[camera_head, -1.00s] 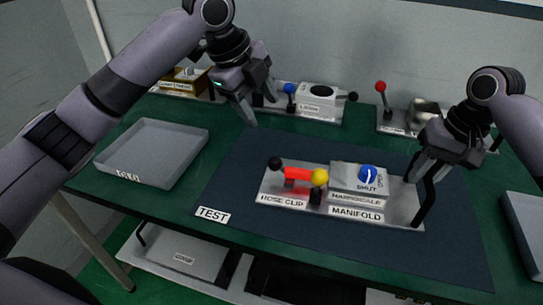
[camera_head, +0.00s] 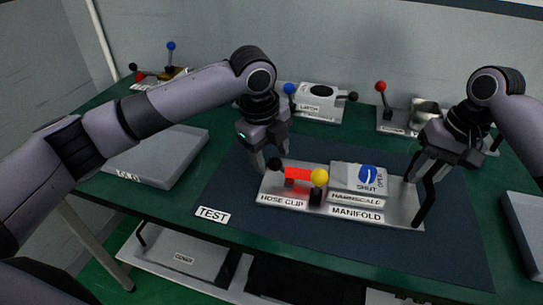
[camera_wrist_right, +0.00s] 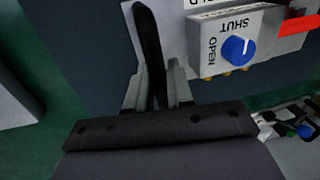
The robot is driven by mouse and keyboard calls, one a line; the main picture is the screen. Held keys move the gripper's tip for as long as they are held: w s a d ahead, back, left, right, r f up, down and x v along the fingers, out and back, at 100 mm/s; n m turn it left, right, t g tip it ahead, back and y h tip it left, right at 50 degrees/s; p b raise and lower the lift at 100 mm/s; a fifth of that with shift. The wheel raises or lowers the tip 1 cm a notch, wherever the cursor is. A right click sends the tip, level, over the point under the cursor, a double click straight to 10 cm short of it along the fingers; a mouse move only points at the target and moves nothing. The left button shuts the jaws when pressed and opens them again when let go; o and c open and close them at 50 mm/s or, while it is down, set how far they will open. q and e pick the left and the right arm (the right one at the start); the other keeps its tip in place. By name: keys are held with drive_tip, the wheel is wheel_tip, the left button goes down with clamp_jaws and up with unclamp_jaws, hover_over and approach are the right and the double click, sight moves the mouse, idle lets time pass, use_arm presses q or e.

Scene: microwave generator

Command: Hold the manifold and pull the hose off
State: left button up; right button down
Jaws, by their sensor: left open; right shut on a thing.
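The manifold (camera_head: 343,195) is a grey block on a light plate, with a blue knob (camera_head: 366,174) marked SHUT and OPEN. I cannot tell which part is the hose. My right gripper (camera_head: 421,168) is shut on the black upright handle (camera_head: 429,203) at the plate's right end; the handle also shows in the right wrist view (camera_wrist_right: 150,45). My left gripper (camera_head: 266,160) is open at the black ball, its fingers partly hidden.
The plate lies on a dark mat (camera_head: 240,190) labelled TEST. A grey tray (camera_head: 150,165) is at the left, partly behind my left arm, and another (camera_head: 527,225) at the right edge. Other fixtures with levers, including a latch (camera_head: 317,108), line the table's back. A shelf lies below.

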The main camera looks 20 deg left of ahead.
use_arm(q)
drive_tip(key=shift+w+d+f, duration=0.1)
drive_tip(key=shift+f, duration=0.65)
use_arm(e)
drive_tip(key=shift+s+d+f, duration=0.1)
drive_tip(key=shift+f, duration=0.2)
use_arm(q)
clamp_jaws()
drive_tip(key=a, duration=0.5)
drive_tip(key=shift+s+a, duration=0.25)
drive_tip(key=shift+a, duration=0.3)
use_arm(e)
drive_tip(key=shift+d, duration=0.15)
use_arm(q)
unclamp_jaws()
